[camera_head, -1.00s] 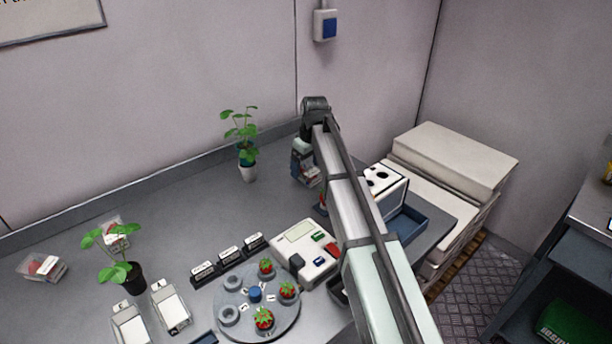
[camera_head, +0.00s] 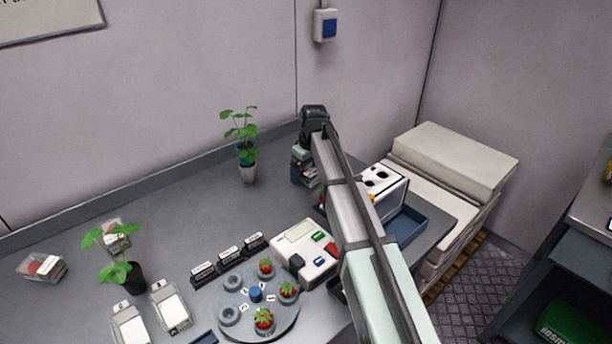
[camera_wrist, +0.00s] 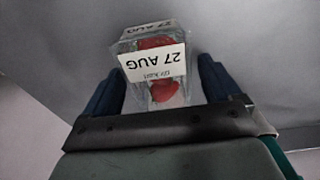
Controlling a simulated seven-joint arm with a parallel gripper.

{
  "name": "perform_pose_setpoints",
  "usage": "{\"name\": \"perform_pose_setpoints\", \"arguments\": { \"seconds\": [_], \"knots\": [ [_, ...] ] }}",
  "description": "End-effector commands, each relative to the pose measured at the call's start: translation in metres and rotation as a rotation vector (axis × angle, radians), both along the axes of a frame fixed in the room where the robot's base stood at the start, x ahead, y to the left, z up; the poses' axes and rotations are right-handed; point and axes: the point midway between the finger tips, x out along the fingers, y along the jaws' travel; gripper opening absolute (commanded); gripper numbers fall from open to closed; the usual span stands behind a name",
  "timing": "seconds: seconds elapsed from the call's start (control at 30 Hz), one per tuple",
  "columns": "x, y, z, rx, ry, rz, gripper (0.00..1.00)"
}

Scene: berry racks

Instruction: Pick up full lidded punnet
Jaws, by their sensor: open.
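A clear punnet (camera_wrist: 155,88) with red berries inside and a white label reading "27 AUG" is in the wrist view. My gripper (camera_wrist: 160,66) is open, with one blue finger on each side of it. Small gaps seem to show between fingers and punnet; contact cannot be told. In the head view my gripper (camera_head: 304,168) is at the back of the bench, mostly hidden by my arm, and the punnet there is barely visible.
A potted seedling (camera_head: 247,160) stands left of my gripper. A white device (camera_head: 306,250) and a round tray with berries (camera_head: 243,327) are in front. A white box (camera_head: 391,186) and blue tray (camera_head: 408,226) lie right. The back-left bench is mostly clear.

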Motion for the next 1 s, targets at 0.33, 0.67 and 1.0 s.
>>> {"name": "perform_pose_setpoints", "arguments": {
  "seconds": [0.33, 0.67, 1.0],
  "knots": [
    [0.0000, 0.0000, -0.0005, 0.000, 0.000, 0.000, 0.87],
    [0.0000, 0.0000, -0.0004, 0.000, 0.000, 0.000, 0.55],
    [0.0000, 0.0000, -0.0002, 0.000, 0.000, 0.000, 0.34]
  ]
}}
